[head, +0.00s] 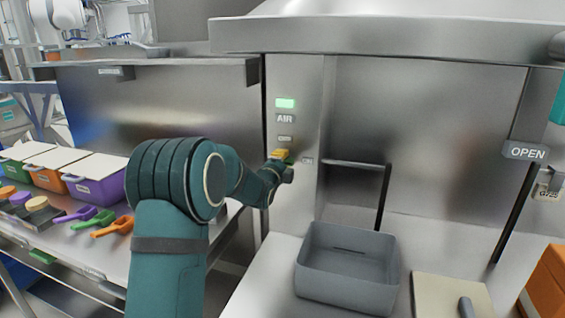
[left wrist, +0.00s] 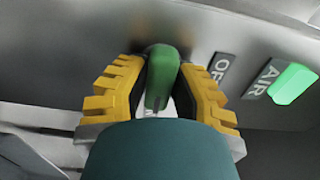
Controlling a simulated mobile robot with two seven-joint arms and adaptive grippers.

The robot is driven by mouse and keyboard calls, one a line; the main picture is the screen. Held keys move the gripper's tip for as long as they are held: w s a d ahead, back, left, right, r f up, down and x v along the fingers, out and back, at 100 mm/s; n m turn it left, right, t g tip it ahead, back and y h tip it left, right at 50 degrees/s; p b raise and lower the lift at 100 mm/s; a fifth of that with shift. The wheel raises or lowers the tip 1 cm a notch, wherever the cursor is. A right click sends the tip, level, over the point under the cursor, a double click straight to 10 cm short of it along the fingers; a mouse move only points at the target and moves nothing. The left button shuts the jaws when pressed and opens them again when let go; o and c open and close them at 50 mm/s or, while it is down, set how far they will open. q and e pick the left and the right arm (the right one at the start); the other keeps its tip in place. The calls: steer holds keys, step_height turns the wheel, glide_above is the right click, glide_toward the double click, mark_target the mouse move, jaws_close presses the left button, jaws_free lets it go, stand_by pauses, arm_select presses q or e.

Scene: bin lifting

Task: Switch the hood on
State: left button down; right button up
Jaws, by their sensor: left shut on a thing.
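The hood's switch has a green handle (left wrist: 160,75), seen in the left wrist view between the two yellow fingers of my left gripper (left wrist: 157,85). The gripper is shut on this handle. In the head view the left gripper (head: 280,155) is at the narrow steel panel (head: 292,205), and its fingers and wrist mostly hide the switch. A green lamp (head: 285,103) glows above the AIR label (head: 285,118); the lamp also shows lit in the left wrist view (left wrist: 293,84). My right gripper is not in view.
A grey bin (head: 345,285) stands on the steel worktop inside the hood, beside a pale board (head: 440,290). An OPEN sign (head: 525,151) hangs at right. Coloured bins and scoops (head: 113,228) lie on the left bench. An orange box (head: 548,290) is at far right.

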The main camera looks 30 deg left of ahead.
arm_select(q)
steer(key=shift+r, duration=0.15)
stand_by(0.3)
steer(key=c, duration=0.8)
jaws_free()
steer(key=v, duration=1.2)
